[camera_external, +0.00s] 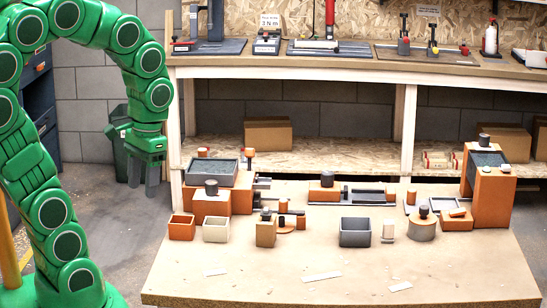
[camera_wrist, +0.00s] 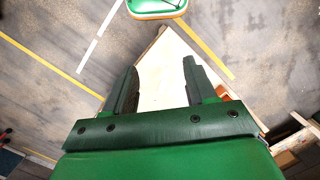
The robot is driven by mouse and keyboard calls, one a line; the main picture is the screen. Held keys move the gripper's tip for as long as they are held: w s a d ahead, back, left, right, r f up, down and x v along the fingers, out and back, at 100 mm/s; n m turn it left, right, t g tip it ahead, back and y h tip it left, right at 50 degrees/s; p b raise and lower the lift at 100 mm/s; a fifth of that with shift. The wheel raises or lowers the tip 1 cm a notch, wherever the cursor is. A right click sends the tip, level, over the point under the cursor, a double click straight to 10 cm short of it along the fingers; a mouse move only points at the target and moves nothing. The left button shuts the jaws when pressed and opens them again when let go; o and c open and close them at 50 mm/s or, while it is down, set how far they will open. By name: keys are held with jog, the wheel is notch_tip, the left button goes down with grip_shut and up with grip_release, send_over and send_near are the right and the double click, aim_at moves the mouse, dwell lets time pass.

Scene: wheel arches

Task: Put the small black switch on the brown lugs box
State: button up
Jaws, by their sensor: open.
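My gripper (camera_external: 144,172) hangs fingers-down at the left of the external view, left of the worktable and apart from everything on it. It is open and empty; the wrist view shows its two dark fingers (camera_wrist: 158,78) spread with nothing between them. A small brown box (camera_external: 266,234) stands near the front left of the table; it may be the lugs box, but no label is readable. A small dark piece (camera_external: 266,214) appears on top of it. Other black knob-like pieces sit on an orange block (camera_external: 211,187) and a grey-brown cylinder (camera_external: 423,211). I cannot tell which is the switch.
An orange bin (camera_external: 181,228), a white bin (camera_external: 216,229) and a grey bin (camera_external: 355,232) stand along the table. Tall orange blocks (camera_external: 492,200) rise at right. The table's front (camera_external: 330,285) is mostly clear, with a few pale strips. A shelved bench (camera_external: 340,73) stands behind.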

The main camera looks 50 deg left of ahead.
jog(key=shift+m, duration=0.7)
jog(key=s, duration=0.5)
jog(key=shift+s+d+f, duration=0.2)
jog(key=shift+s+d, duration=0.1)
jog(key=shift+d, duration=0.1)
